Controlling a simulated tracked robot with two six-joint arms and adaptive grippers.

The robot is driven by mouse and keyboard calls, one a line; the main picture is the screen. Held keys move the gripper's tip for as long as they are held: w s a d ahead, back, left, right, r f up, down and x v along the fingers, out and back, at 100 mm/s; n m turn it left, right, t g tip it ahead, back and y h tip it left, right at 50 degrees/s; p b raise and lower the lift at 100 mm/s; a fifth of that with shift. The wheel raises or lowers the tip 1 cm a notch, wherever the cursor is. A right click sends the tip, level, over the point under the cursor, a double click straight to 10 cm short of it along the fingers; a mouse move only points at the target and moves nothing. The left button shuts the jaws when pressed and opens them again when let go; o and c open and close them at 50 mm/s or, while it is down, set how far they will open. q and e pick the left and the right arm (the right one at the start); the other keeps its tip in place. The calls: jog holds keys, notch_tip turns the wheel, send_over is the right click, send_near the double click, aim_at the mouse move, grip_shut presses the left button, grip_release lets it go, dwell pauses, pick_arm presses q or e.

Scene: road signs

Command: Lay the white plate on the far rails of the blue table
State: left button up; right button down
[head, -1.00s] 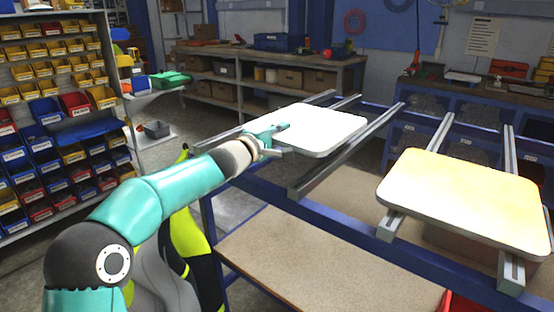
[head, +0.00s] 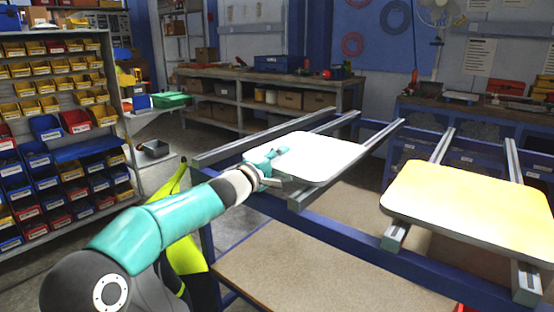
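The white plate (head: 318,157) is a flat square with rounded corners, over the left group of rails on the blue table (head: 345,232). My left gripper (head: 270,169) is at the plate's left edge, with one finger above it and one below, and looks shut on it. The plate looks about level. I cannot tell whether its underside touches the rails (head: 365,144). The plate hides parts of the rails beneath it. My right gripper is out of view.
A yellow plate (head: 470,207) lies across the right pair of rails (head: 444,146). Shelves of coloured bins (head: 60,150) stand at the left. A workbench (head: 270,88) stands at the back. The far ends of the left rails are bare.

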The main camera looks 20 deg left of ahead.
pick_arm(q)
jog(key=shift+s+a, duration=0.2)
jog(key=shift+s, duration=0.25)
jog(key=v, duration=1.1)
jog(key=shift+s, duration=0.1)
